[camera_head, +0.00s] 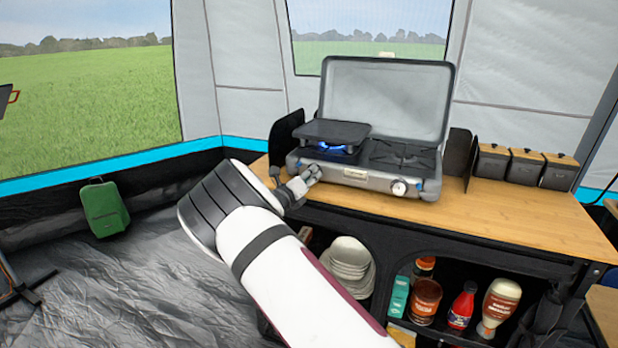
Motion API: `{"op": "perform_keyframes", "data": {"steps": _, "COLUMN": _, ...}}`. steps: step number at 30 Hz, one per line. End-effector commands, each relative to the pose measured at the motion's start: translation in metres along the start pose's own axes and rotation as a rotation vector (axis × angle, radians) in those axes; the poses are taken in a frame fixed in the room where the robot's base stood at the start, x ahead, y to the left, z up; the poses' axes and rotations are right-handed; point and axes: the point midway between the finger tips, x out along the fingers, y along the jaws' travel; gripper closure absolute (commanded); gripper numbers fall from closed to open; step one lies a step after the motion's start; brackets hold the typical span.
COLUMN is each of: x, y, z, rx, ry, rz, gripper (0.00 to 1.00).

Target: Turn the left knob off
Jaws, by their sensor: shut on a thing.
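The camping stove (355,172) stands on the wooden counter with its lid raised. A blue flame (338,147) burns on the left burner under a dark flat pan (333,132). My gripper (312,174) is at the left end of the stove's front panel, where the left knob would be. It is shut, and the knob itself is hidden behind the fingers. The right knob (399,187) is white and shows clearly on the front panel. The right burner (402,154) shows no flame.
The wooden counter (510,205) is free right of the stove. Black side panels (460,152) flank the stove. Several dark canisters (526,168) stand at the back right. Bowls (348,266) and bottles (498,304) sit on the shelf below. A green bag (105,208) leans at the tent wall.

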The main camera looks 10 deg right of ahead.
Motion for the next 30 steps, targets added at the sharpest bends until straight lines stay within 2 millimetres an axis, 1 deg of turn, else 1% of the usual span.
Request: {"op": "perform_keyframes", "data": {"steps": 30, "x": -0.0005, "y": -0.0013, "z": 0.0001, "rx": 0.940, "ry": 0.051, "rz": 0.056, "gripper": 1.00}}
